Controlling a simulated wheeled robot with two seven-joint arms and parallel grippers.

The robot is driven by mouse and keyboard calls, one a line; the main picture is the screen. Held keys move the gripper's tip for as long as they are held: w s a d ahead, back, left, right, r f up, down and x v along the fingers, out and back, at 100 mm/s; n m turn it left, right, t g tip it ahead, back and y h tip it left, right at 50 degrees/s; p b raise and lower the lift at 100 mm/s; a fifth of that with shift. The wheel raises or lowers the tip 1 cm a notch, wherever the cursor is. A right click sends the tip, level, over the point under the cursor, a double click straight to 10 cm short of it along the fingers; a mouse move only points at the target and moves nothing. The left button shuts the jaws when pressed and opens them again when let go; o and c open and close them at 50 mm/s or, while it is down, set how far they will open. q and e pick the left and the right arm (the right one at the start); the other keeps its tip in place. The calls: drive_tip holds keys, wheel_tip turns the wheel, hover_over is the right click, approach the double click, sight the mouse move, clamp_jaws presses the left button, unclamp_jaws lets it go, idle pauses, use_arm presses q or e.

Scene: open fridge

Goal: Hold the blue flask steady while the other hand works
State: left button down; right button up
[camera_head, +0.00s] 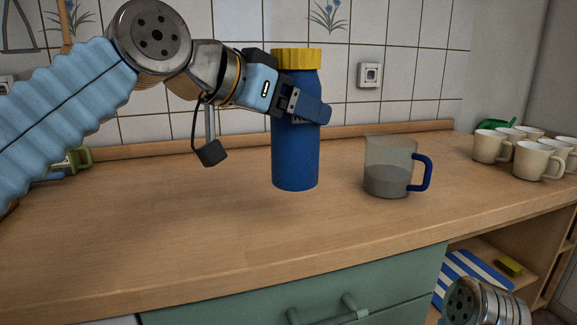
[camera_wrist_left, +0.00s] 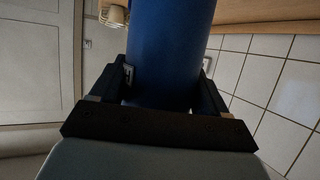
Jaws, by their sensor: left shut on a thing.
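The blue flask (camera_head: 295,158) with a ribbed yellow lid (camera_head: 297,59) is upright over the wooden counter, left of a measuring jug. My left gripper (camera_head: 312,108) is shut around its upper body, below the lid. In the left wrist view the blue flask (camera_wrist_left: 168,50) fills the space between the two fingers of my left gripper (camera_wrist_left: 165,90). I cannot tell for sure whether its base touches the counter. My right gripper is out of view; only part of my right arm shows at the lower right of the head view.
A clear measuring jug (camera_head: 388,160) with a blue handle and greyish contents stands just right of the flask. Several cream mugs (camera_head: 537,160) are grouped at the right. The wooden counter (camera_head: 190,235) is clear in front. A green drawer with a handle (camera_head: 328,312) is below.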

use_arm(q)
drive_tip(key=w+f+b, duration=0.1)
drive_tip(key=w+f, duration=0.6)
drive_tip(key=f, duration=0.3)
drive_tip(key=shift+w+a+b, duration=0.2)
drive_tip(key=shift+a+b, duration=0.15)
drive_tip(key=shift+a, duration=0.05)
drive_tip(key=shift+f, duration=0.1)
unclamp_jaws()
